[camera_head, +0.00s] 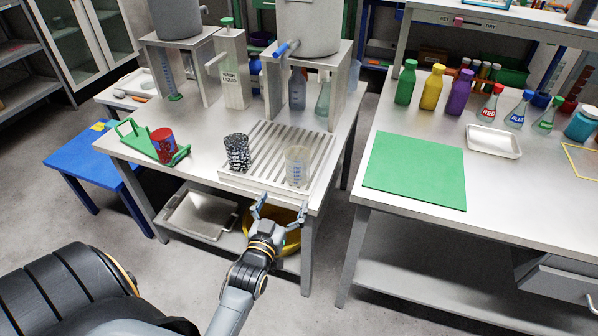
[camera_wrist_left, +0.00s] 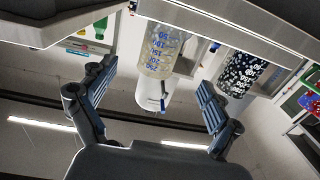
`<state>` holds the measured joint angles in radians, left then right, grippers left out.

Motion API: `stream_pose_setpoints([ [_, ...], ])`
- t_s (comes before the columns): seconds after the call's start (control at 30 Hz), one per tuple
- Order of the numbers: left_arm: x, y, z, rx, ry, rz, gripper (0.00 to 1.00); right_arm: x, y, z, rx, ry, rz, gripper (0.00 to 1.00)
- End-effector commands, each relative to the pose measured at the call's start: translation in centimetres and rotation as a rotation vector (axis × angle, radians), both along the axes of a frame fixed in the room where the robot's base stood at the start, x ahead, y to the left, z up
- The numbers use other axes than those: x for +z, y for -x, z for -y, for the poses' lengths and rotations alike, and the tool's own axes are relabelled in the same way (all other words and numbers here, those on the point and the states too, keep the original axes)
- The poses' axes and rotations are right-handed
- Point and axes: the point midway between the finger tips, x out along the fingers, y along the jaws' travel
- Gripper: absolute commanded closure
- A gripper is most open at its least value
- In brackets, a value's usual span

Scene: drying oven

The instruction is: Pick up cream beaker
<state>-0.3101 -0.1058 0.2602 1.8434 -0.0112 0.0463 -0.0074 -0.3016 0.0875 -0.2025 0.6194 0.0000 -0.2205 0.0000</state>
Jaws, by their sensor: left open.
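The cream beaker (camera_head: 297,166), a clear cup with blue markings and pale cream contents, stands upright on the right part of the slatted rack (camera_head: 228,178) on the left table. My left gripper (camera_head: 282,207) is open and empty at the table's front edge, just in front of the beaker and apart from it. In the left wrist view the beaker (camera_wrist_left: 160,52) appears upside down, between and beyond the two spread fingers of the gripper (camera_wrist_left: 155,82). My right gripper is not in view.
A black-and-white speckled beaker (camera_head: 237,153) stands on the rack left of the cream one. Metal stands with tanks rise behind. The right table (camera_head: 420,235) has a green mat (camera_head: 415,170) and several bottles.

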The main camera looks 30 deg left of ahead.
Motion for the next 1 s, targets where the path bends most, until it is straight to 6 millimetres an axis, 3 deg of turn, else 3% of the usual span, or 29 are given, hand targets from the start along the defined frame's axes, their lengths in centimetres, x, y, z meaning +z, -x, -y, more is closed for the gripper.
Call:
stream_pose_setpoints([
  [0.4,0.5,-7.0,-2.1,0.002,-0.003,0.010,0.10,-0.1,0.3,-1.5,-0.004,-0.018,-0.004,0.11],
  [0.63,0.5,-8.6,-2.6,0.002,-0.002,0.009,0.10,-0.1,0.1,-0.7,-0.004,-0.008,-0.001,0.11],
  [1.0,0.4,-12.9,-3.8,0.002,-0.003,0.007,0.10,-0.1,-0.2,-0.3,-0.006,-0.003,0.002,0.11],
])
